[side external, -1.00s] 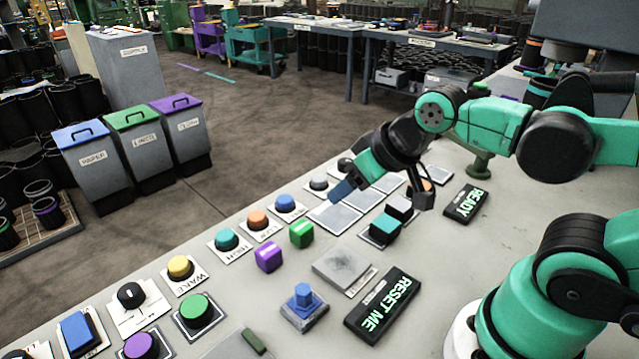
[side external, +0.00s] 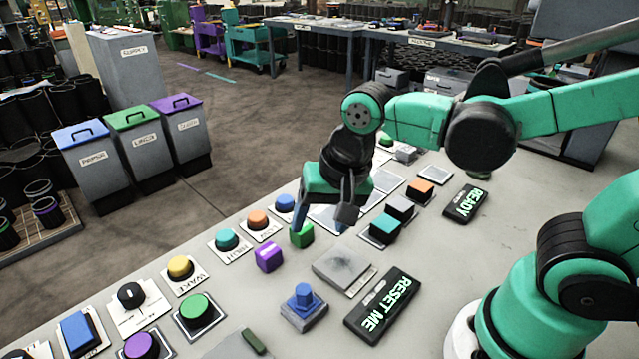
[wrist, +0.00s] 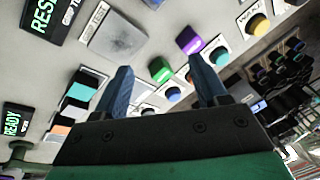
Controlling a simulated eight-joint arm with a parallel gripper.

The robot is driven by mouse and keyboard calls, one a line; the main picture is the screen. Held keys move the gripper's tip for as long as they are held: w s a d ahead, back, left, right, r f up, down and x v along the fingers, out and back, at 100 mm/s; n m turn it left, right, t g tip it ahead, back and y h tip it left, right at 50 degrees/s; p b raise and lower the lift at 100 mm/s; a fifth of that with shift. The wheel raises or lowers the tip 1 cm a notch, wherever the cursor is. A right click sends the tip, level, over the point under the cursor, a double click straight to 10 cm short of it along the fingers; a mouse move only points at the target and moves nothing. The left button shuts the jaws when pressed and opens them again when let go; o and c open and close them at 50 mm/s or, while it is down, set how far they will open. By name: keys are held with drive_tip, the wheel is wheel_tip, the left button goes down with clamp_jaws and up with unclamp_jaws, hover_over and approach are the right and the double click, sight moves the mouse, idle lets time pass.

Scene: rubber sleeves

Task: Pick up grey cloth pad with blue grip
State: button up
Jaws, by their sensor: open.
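My gripper (side external: 322,222) is open and empty, pointing down above the bench, behind the pad and farther from the camera. In the side external view one finger overlaps the green cube (side external: 302,236); I cannot tell if they touch. In the wrist view the two blue fingers of my gripper (wrist: 162,85) stand apart with nothing held between them.
A purple cube (side external: 268,257) sits near the green one. Several coloured buttons line the bench's left side. The READY block (side external: 465,204) lies at the right.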

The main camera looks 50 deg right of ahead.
sight(303, 289)
drive_tip(key=a+f+m+g, duration=0.1)
drive_tip(key=a+m+g, duration=0.1)
drive_tip(key=a+m, duration=0.1)
drive_tip(key=s+a+f+m, duration=0.1)
drive_tip(key=m, duration=0.1)
drive_tip(key=shift+a+f+g+h, duration=0.25)
drive_tip(key=shift+f+g+h, duration=0.05)
drive_tip(key=shift+g, duration=0.1)
drive_tip(key=shift+s+a+f+m+g, duration=0.2)
drive_tip(key=shift+a+f+m+g, duration=0.15)
drive_tip(key=shift+m, duration=0.35)
drive_tip(key=shift+f, duration=2.75)
clamp_jaws()
